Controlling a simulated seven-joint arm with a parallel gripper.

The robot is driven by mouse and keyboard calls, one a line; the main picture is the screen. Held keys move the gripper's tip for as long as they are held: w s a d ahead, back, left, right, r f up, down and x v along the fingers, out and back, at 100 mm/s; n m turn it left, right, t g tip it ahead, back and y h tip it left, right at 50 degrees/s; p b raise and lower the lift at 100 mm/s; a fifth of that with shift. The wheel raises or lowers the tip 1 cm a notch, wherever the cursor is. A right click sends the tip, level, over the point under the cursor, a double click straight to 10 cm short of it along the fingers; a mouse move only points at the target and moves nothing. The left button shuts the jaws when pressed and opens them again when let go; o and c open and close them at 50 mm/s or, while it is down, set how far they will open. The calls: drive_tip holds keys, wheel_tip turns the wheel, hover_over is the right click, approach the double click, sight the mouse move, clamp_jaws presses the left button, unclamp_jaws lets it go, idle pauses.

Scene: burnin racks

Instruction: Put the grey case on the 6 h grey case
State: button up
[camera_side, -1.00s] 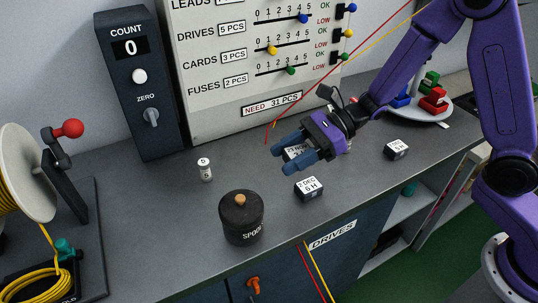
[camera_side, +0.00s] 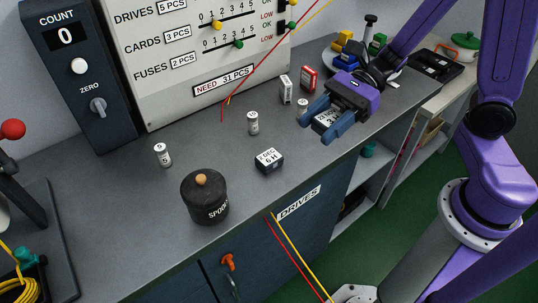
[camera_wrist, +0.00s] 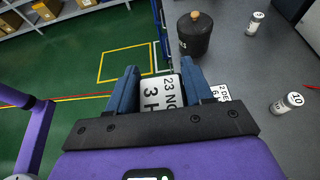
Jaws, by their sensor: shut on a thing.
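A grey case with a white label reading 23 NOV 3 H (camera_side: 325,119) is between the blue fingers of my gripper (camera_side: 315,130), which is shut on it. The wrist view also shows this held case (camera_wrist: 160,95) between both fingers of my gripper (camera_wrist: 159,70). The 6 h grey case, labelled 2 DEC 6 H (camera_side: 268,160), rests on the bench to the left of my gripper and nearer the front edge, apart from it. It also shows in the wrist view (camera_wrist: 222,92), partly hidden behind the right finger.
A black lidded pot (camera_side: 205,200) stands left of the 6 h case. White cylinders stand at the left (camera_side: 162,155), behind the 6 h case (camera_side: 253,123) and near my gripper (camera_side: 302,106). A white box (camera_side: 286,90) and red box (camera_side: 309,78) stand farther back. The bench's front edge is close.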

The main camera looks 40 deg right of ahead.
drive_tip(key=shift+s+d+r, duration=0.1)
drive_tip(key=shift+s+d, duration=0.3)
drive_tip(key=shift+s, duration=0.25)
drive_tip(key=shift+w+a+f, duration=1.55)
drive_tip(key=shift+w+a, duration=0.15)
drive_tip(key=shift+w, duration=1.3)
hover_over(262, 160)
wheel_tip(262, 160, down, 7)
drive_tip(key=shift+r, duration=0.1)
drive_tip(key=shift+f, duration=1.55)
drive_tip(key=o, duration=1.1)
drive_tip(key=shift+f, duration=0.15)
drive_tip(key=shift+c, duration=0.2)
